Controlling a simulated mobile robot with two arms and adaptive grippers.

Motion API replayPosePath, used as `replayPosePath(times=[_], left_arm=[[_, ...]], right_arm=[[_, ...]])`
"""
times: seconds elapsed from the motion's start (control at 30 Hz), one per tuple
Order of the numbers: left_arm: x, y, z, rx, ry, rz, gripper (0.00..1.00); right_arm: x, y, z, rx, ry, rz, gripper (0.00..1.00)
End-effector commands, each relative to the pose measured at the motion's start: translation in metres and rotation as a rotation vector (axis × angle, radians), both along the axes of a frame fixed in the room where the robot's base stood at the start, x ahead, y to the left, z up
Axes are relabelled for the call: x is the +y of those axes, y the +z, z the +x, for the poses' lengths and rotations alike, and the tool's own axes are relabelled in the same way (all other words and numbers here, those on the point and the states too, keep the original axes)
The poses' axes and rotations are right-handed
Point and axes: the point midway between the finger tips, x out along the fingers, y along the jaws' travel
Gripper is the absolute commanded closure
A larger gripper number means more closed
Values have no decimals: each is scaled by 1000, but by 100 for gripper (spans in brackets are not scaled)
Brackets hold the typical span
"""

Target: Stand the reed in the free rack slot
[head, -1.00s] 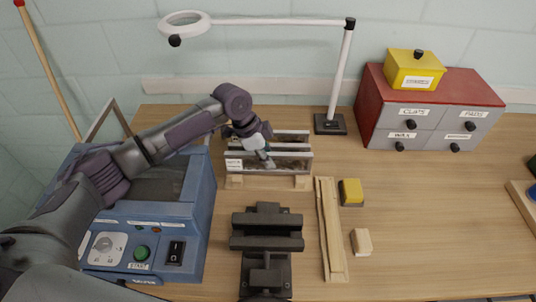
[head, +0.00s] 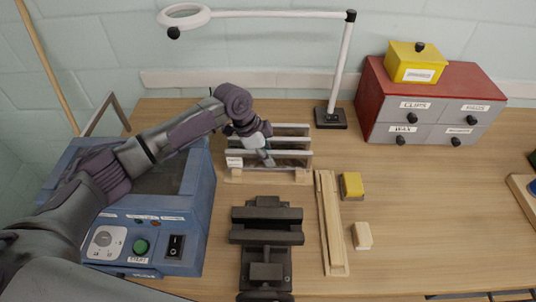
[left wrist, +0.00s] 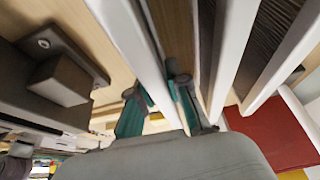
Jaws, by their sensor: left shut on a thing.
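My left gripper (head: 267,158) reaches over the rack from behind the blue machine and is shut on the upper bar of the front reed (head: 291,154). The reed is a long frame with pale bars, held level and upright at the front of the rack. The rack's wooden base (head: 234,178) shows under it, with a white label at its left end. Behind the held reed, more reeds (head: 292,126) stand in the rack. In the left wrist view, the teal fingertips (left wrist: 160,105) sit either side of a pale bar. Whether the reed's lower edge is seated is hidden.
A black vise (head: 267,238) stands in front of the rack. Wooden strips (head: 331,225), a yellow block (head: 352,186) and a small wood block (head: 362,236) lie to the right. The blue machine (head: 150,245) is close on the left. A lamp base (head: 330,118) stands behind right.

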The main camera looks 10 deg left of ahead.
Motion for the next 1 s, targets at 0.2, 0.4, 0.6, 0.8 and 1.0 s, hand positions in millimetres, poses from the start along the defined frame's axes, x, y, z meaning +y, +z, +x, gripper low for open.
replayPosePath(times=[0.2,0.4,0.6,0.8,1.0], left_arm=[[0,-4,1,-1,0,-2,100],[0,-3,1,-2,1,-2,77],[0,-3,0,-1,0,-1,55],[0,-5,0,1,1,1,55],[7,11,0,-1,3,0,55]], right_arm=[[1,-2,0,0,0,1,43],[2,-1,0,0,0,2,43],[4,-1,0,0,0,5,43],[4,-2,0,0,2,5,43],[2,-2,0,1,2,3,43]])
